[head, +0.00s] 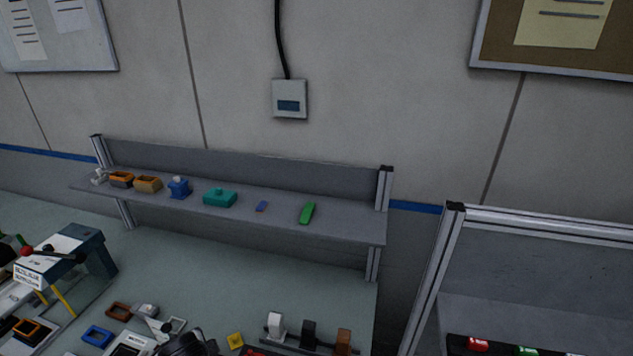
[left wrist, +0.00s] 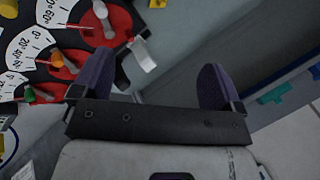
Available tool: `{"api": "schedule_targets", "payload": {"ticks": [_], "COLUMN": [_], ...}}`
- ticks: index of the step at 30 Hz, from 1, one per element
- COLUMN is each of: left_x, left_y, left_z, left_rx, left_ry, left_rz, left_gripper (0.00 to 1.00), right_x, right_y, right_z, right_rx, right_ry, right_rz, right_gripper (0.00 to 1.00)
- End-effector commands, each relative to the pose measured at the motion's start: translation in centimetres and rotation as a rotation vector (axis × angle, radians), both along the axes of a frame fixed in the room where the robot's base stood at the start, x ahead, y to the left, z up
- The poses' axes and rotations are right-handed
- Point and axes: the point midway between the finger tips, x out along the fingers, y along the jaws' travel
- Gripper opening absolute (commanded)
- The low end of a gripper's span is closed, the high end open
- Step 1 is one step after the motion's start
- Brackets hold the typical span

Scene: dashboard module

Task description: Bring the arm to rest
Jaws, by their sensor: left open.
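My left gripper (left wrist: 154,75) shows in the left wrist view with its two dark purple fingers spread wide apart. I see nothing held between them. A white lever-like piece (left wrist: 142,54) shows past the left finger, beside a red round dial (left wrist: 103,28). I cannot tell whether the finger touches it. In the head view, a dark shape (head: 190,344) sits at the bottom edge; I cannot tell whether it is part of my arm. My right gripper is in neither view.
In the head view, a grey shelf (head: 345,226) carries several small coloured parts. Below it, a bench (head: 190,262) has a clear back strip and parts along its front. A boxy device (head: 75,245) stands at left, a framed rack (head: 540,225) at right.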

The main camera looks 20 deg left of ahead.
Motion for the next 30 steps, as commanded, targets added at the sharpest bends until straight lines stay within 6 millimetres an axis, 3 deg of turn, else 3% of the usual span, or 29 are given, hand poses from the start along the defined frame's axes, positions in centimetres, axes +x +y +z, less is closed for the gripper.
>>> {"api": "schedule_targets", "payload": {"ticks": [1,6,12,18,21,25,30], "left_x": [-0.6,-4.5,-11.7,-18.1,-20.3,-21.8,-22.2], "left_y": [-2.8,-9.8,-15.2,-18.2,-19.0,-19.1,-19.1], "left_z": [1.1,4.1,4.9,2.3,1.4,0.8,0.6], "left_rx": [-0.038,-0.166,-0.363,-0.483,-0.502,-0.498,-0.496], "left_ry": [-0.067,-0.226,-0.226,-0.073,-0.019,0.019,0.031], "left_rz": [0.014,0.071,0.188,0.318,0.347,0.358,0.359], "left_gripper": [0.92,0.92,0.92,0.92,0.92,0.92,0.92], "right_x": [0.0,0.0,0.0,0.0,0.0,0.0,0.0], "right_y": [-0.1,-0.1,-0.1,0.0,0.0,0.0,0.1], "right_z": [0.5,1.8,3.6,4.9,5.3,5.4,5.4], "right_rx": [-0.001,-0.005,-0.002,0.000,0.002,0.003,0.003], "right_ry": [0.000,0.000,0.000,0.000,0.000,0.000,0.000], "right_rz": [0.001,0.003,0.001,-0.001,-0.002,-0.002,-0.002], "right_gripper": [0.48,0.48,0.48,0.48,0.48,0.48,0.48]}}
